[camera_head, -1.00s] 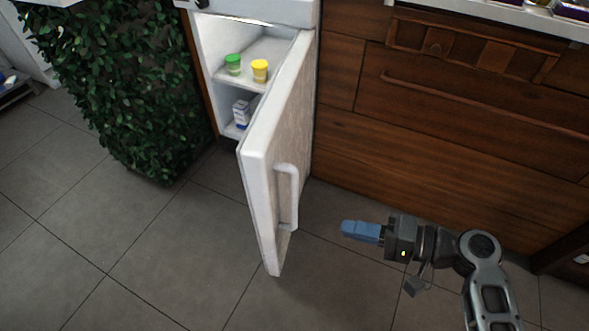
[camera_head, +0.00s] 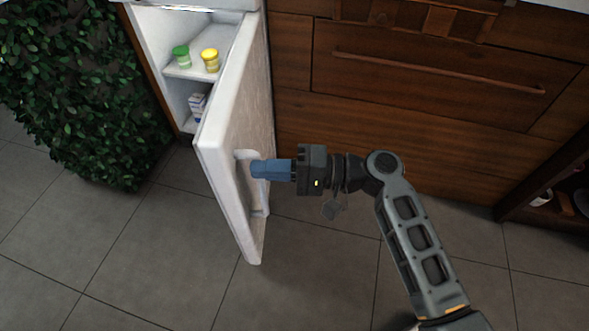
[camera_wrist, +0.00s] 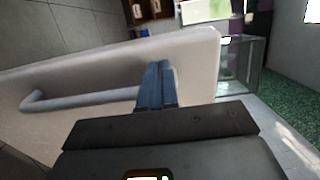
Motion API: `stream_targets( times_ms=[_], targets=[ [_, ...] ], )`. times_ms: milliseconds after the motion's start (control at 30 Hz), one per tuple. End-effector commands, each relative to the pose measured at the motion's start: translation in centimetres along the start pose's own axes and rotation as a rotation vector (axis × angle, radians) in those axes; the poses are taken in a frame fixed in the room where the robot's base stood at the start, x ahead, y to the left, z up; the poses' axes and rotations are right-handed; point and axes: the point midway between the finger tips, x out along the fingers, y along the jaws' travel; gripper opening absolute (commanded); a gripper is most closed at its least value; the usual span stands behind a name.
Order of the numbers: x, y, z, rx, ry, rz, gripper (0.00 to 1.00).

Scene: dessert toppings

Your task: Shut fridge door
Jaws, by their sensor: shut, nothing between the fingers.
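The fridge door (camera_head: 232,130) is white and stands wide open, its handle side facing my arm. Its handle (camera_head: 241,185) is a white bar on that outer face; it also shows in the wrist view (camera_wrist: 75,101). The open fridge (camera_head: 160,45) stands behind the door. My gripper (camera_head: 256,169) has blue fingers, shut and empty, pointing left at the door beside the upper part of the handle. In the wrist view the blue fingers (camera_wrist: 157,82) overlap the handle's end; I cannot tell whether they touch it.
A leafy green block (camera_head: 90,100) is left of the fridge. Wooden drawers (camera_head: 420,85) are to the right. The tiled floor in front is clear.

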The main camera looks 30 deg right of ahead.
Motion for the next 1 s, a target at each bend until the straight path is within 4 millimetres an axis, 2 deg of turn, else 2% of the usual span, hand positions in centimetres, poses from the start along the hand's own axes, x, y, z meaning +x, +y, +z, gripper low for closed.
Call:
stream_targets(
  times_ms=[33,200,767,867,1000],
  targets=[
    [0.8,0.1,0.0,-0.001,-0.002,0.000,0.00],
    [2.5,0.1,0.1,0.000,-0.001,0.000,0.00],
    [3.2,0.0,0.1,0.000,0.005,0.001,0.00],
    [3.8,0.0,0.1,0.000,0.017,0.001,0.00],
    [5.7,0.0,0.4,0.000,0.051,0.001,0.00]
  ],
)
